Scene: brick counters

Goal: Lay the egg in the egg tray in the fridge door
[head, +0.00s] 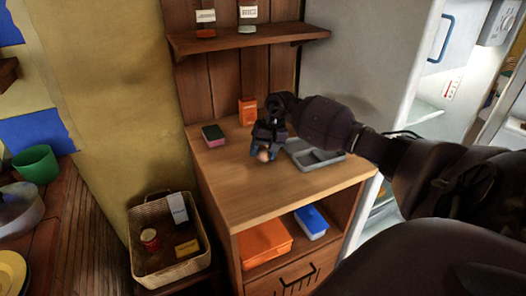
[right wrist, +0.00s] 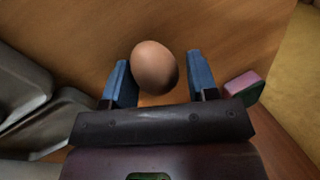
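The brown egg (right wrist: 154,67) lies between the two blue fingers of my right gripper (right wrist: 160,78) in the right wrist view. It is close against the left-hand finger, with a narrow gap at the other, so the gripper looks open around it. In the head view the right gripper (head: 264,146) points down at the wooden counter, and the egg (head: 263,155) shows at its fingertips. The fridge (head: 424,75) stands at the right with its pale interior partly showing. My right arm hides part of it, and I cannot make out the egg tray. My left gripper is not in view.
A grey compartment tray (head: 313,158) lies on the counter beside the gripper. A pink and green sponge (head: 213,136) and an orange box (head: 247,111) stand toward the back. A shelf (head: 250,38) hangs above. A basket (head: 168,240) is at lower left. The counter's front is clear.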

